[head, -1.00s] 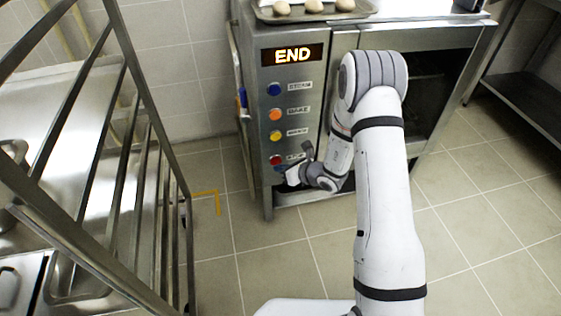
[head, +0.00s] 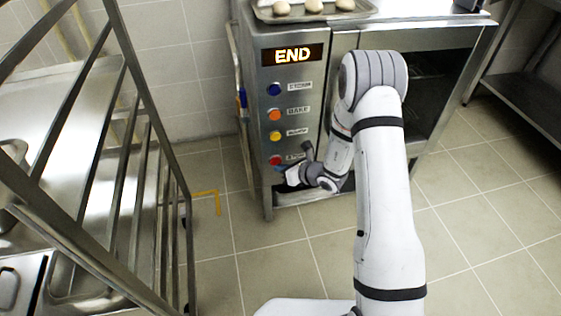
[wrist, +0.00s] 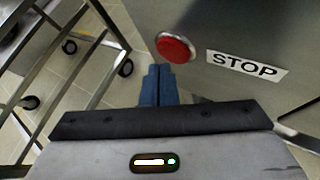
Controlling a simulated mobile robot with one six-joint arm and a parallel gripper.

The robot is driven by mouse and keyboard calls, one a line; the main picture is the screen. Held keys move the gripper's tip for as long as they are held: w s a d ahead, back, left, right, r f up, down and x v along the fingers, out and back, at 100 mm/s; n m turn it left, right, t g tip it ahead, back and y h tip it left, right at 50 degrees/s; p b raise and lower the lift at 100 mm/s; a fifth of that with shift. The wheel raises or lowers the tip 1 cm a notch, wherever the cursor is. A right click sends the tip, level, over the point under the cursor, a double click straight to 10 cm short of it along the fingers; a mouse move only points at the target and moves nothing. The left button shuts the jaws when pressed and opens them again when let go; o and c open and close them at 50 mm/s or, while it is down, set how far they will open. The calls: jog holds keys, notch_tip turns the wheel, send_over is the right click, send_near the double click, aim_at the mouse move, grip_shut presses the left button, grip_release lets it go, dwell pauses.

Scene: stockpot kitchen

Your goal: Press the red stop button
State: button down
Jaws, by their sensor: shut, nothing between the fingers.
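The red stop button (wrist: 175,47) is a round red knob on the steel oven panel, with a STOP label (wrist: 247,67) beside it in the wrist view. In the head view the red button (head: 275,160) is the lowest of the panel's column of buttons. My gripper (wrist: 158,72) has its blue fingers shut together with nothing between them. The fingertips lie just below the button in the wrist view, close to its lower left rim. I cannot tell whether they touch it. In the head view my gripper (head: 281,169) is just below and right of the button.
The panel has yellow (head: 275,136), orange (head: 274,115) and blue (head: 274,89) buttons above, and a display (head: 293,55) reading END. A metal rack (head: 160,140) stands at the left. A tray with dough balls (head: 265,14) sits on the oven. Tiled floor between is open.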

jog(key=shift+w+a, duration=0.2)
jog(key=shift+w, duration=0.4)
dwell(1.0)
dwell(0.3)
jog(key=shift+s+d+b, duration=0.25)
jog(key=shift+s+b, duration=0.2)
jog(key=shift+s, duration=0.3)
jog(key=shift+s, duration=0.1)
jog(key=s, duration=0.2)
jog(key=s+d+b, duration=0.1)
jog(key=s, duration=0.1)
jog(key=shift+s+d, duration=0.15)
jog(key=shift+s, duration=0.2)
dwell(0.4)
